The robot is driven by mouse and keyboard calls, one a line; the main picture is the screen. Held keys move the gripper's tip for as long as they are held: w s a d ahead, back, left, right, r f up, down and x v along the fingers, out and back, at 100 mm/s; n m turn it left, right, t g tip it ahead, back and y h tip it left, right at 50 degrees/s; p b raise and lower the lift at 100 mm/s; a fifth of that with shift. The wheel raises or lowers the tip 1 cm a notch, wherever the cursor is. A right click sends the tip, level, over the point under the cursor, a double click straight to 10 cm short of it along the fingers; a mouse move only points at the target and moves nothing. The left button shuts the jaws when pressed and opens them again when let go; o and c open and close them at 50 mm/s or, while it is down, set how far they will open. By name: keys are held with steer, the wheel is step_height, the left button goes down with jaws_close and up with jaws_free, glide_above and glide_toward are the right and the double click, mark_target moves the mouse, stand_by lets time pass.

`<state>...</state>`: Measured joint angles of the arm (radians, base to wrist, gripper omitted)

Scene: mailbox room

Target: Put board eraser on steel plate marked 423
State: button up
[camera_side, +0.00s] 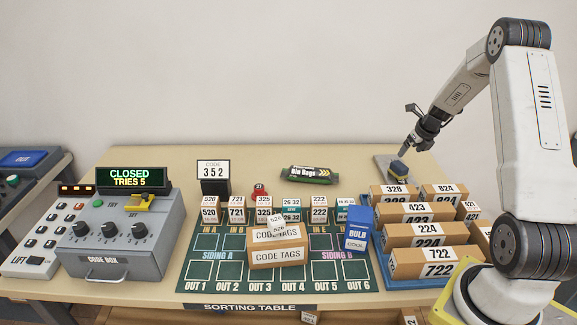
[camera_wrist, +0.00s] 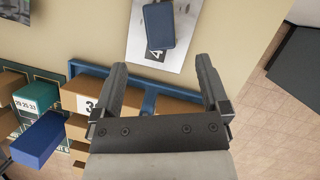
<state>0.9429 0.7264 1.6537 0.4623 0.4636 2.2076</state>
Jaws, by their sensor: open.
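The board eraser (camera_side: 399,171) is a small dark block with a yellowish part in the side view. In the wrist view it is a blue block (camera_wrist: 159,25). It lies on a pale steel plate (camera_side: 381,161) at the back right of the table. In the wrist view the plate (camera_wrist: 186,42) shows a printed 4 beside the eraser; the rest of its marking is covered. My gripper (camera_side: 409,148) is above the plate area. In the wrist view its jaws (camera_wrist: 160,65) are apart with nothing between them, and the eraser lies beyond the fingertips.
A blue tray (camera_side: 378,240) of numbered cartons, including a 423 carton (camera_side: 405,213), stands in front of the plate. A bin bags roll (camera_side: 310,174) lies to the left.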

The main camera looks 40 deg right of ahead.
steer(key=shift+v, duration=1.55)
steer(key=a+n, duration=0.9)
steer(key=a, duration=0.2)
steer(key=a+r+n+y, duration=0.1)
steer(key=a+n, duration=0.9)
steer(key=a, duration=0.1)
steer(key=a+r+n+g, duration=0.1)
steer(key=a+n, duration=0.9)
steer(key=a, duration=0.1)
steer(key=shift+w+a+r+y, duration=0.15)
steer(key=shift+w+a+y, duration=0.15)
steer(key=s+a+n, duration=0.6)
steer(key=a+n, duration=0.2)
steer(key=n, duration=0.3)
steer(key=shift+s+f+n+g, duration=0.2)
steer(key=shift+f+n+g, duration=0.05)
steer(key=shift+n+g, duration=0.05)
